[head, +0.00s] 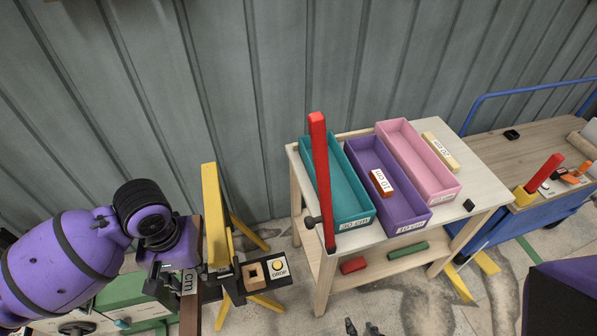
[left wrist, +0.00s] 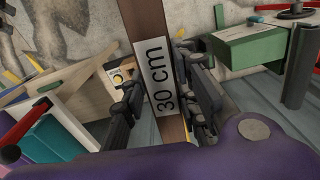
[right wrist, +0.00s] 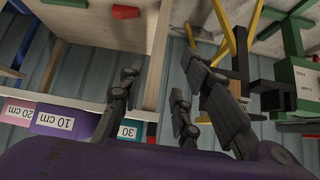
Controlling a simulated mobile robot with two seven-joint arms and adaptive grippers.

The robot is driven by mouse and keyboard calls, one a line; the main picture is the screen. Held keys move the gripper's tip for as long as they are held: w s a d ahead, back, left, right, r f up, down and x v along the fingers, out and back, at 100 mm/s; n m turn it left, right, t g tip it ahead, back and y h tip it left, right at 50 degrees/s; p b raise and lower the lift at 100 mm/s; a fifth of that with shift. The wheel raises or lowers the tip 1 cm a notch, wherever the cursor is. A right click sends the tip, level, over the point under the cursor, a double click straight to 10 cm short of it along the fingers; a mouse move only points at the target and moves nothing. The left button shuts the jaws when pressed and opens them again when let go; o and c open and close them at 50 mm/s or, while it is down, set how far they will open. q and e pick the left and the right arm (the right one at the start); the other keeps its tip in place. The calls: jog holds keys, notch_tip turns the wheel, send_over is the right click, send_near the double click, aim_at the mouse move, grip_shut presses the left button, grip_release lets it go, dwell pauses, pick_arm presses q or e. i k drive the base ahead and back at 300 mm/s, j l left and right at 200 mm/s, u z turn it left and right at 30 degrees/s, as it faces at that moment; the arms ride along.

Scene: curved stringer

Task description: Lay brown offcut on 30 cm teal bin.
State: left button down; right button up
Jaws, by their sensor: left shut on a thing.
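The brown offcut (left wrist: 145,20) is a long brown bar with a white "30 cm" label. My left gripper (left wrist: 165,90) is shut on it around the label; in the head view it hangs at the lower left (head: 189,312), well left of the bins. The teal bin (head: 347,190), labelled 30 cm, stands at the left of the table top and looks empty. A red post partly hides it. It also shows in the left wrist view (left wrist: 50,137). My right gripper (right wrist: 155,105) has its fingers spread with nothing between them, below the table front.
A purple bin (head: 400,205) holds a red 10 cm piece (head: 382,181). A pink bin (head: 418,165) is empty, with a tan 20 cm piece (head: 440,150) beside it. The red post (head: 320,165) and a yellow stand (head: 216,215) rise between my left gripper and the bins.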

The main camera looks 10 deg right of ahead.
aim_at(332, 177)
jog(key=i+j+z, duration=0.1)
jog(key=z, duration=0.3)
jog(key=i+j+z, duration=0.15)
jog(key=z, duration=0.25)
jog(key=i+j+z, duration=0.1)
jog(key=z, duration=0.35)
jog(key=i+l+z, duration=0.15)
jog(key=i, duration=0.25)
jog(key=l, duration=0.1)
